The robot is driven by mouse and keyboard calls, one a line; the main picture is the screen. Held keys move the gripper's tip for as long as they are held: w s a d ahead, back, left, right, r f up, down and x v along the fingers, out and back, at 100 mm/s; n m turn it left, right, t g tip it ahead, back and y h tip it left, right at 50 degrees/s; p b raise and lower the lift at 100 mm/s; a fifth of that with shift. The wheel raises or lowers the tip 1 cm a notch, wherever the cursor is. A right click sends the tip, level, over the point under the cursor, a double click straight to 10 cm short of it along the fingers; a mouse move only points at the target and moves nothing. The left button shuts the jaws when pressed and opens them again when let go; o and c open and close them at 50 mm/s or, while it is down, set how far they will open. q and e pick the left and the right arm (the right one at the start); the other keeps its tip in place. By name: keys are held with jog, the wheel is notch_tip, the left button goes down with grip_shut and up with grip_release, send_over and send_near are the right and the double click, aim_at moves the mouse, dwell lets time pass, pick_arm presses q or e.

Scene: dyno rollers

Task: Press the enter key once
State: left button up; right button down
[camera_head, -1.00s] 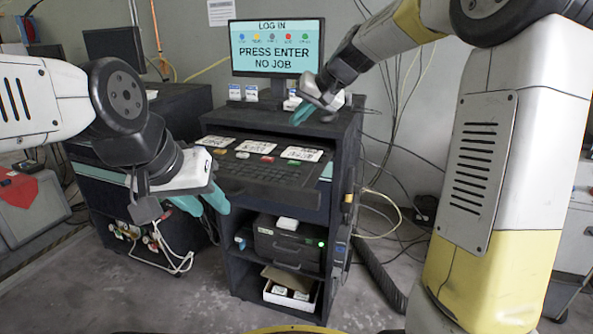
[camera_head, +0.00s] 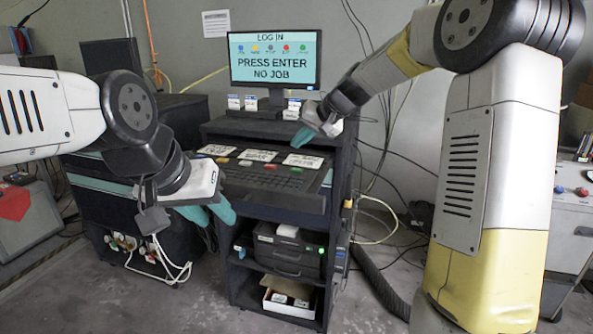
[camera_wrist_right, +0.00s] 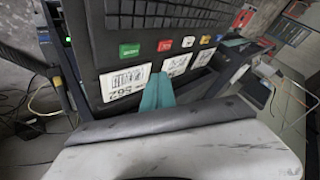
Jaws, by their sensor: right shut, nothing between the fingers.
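A dark keyboard (camera_head: 262,180) lies on the pull-out shelf of the black cabinet, with several coloured keys and white label cards behind its main keys. A green key (camera_head: 297,169) sits at its right; it also shows in the right wrist view (camera_wrist_right: 129,50), beside a red key (camera_wrist_right: 165,45). I cannot read which key is enter. My right gripper (camera_head: 300,138) is shut and empty, above the back right of the keyboard. In the right wrist view its teal fingertips (camera_wrist_right: 158,88) overlap the label cards. My left gripper (camera_head: 213,212) hangs open and empty at the keyboard's left front.
A monitor (camera_head: 272,58) on the cabinet reads "LOG IN, PRESS ENTER, NO JOB". Small boxes (camera_head: 242,102) stand under it. A printer-like device (camera_head: 288,250) and an open box (camera_head: 290,298) fill the lower shelves. Cables hang to the cabinet's right.

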aim_at(299, 170)
jog(key=shift+f, duration=2.55)
jog(key=shift+f, duration=0.1)
jog(key=shift+f, duration=0.3)
jog(key=shift+f, duration=0.4)
dwell(0.7)
jog(key=shift+r, duration=0.8)
jog(key=shift+r, duration=2.5)
